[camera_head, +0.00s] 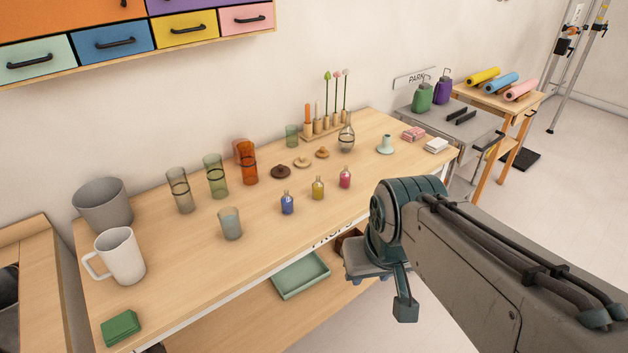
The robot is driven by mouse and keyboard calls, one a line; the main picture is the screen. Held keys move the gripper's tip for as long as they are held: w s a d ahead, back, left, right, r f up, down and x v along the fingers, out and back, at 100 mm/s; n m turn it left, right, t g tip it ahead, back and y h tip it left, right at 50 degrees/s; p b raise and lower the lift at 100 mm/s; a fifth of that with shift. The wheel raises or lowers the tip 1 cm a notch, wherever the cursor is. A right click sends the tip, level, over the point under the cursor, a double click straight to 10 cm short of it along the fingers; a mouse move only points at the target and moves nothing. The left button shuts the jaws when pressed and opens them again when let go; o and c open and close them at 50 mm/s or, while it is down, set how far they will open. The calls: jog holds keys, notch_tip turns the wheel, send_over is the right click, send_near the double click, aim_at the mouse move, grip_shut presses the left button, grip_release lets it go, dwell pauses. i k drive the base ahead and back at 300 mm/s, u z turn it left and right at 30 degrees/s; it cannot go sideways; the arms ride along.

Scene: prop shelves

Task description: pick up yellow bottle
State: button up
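The yellow bottle (318,188) is a small glass bottle with a narrow neck. It stands upright on the wooden table between a blue bottle (287,203) and a pink-red bottle (345,178). My gripper (385,290) is to the right of and lower in the picture than the yellow bottle, by the table's front edge and apart from the bottle. One finger shows hanging down; the other is not clearly seen, so its opening is unclear. Nothing is seen held in it.
Wooden lids (302,162) and tall coloured glasses (247,163) stand behind the bottles. A clear flask (346,138) is behind right, a grey cup (230,223) to the left. A white mug (119,256) is further left. The tabletop before the bottles is clear.

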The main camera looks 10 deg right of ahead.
aim_at(317, 186)
jog(key=z, duration=1.4)
jog(key=i, duration=1.35)
jog(key=u, duration=2.9)
